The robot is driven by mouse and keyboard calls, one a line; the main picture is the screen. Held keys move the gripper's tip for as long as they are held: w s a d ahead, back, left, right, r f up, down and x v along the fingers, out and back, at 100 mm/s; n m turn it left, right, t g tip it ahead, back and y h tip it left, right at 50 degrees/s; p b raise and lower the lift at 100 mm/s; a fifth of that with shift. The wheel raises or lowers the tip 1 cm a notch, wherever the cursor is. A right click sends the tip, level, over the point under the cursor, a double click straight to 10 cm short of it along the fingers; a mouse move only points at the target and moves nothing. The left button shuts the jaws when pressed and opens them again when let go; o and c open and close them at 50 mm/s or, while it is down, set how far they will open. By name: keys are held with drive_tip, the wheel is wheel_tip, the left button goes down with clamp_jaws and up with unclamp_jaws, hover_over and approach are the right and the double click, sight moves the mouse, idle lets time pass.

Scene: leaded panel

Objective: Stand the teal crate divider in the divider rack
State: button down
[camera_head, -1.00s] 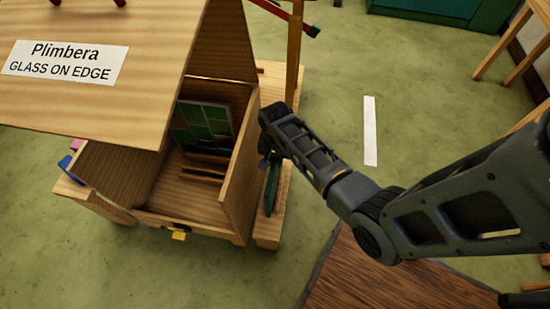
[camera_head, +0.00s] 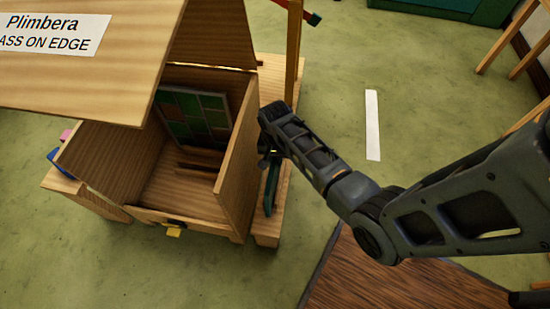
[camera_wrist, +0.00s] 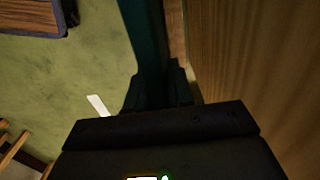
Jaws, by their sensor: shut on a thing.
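The teal crate divider (camera_head: 271,187) hangs upright and edge-on, just outside the right wall of the open wooden crate. It is a dark teal strip in the wrist view (camera_wrist: 146,35), running up from between the fingers. My gripper (camera_head: 270,158) is shut on the divider's upper end; its dark fingers also show in the wrist view (camera_wrist: 158,88). A wooden ledge (camera_head: 267,228) lies beneath and beside the divider. I cannot tell whether the divider touches it, or whether any rack slots are there; my arm hides part of this area.
A leaded panel (camera_head: 195,118) leans inside at the back, behind wooden strips (camera_head: 200,160). A wooden post (camera_head: 294,55) rises behind my gripper. Green floor (camera_head: 335,130) is open to the right.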

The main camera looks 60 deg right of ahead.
drive_tip(key=shift+f+b, duration=0.35)
drive_tip(key=shift+f, duration=0.15)
drive_tip(key=c, duration=0.9)
unclamp_jaws()
wheel_tip(320, 180, up, 8)
drive_tip(key=shift+f+p, duration=0.1)
drive_tip(key=shift+p, duration=1.1)
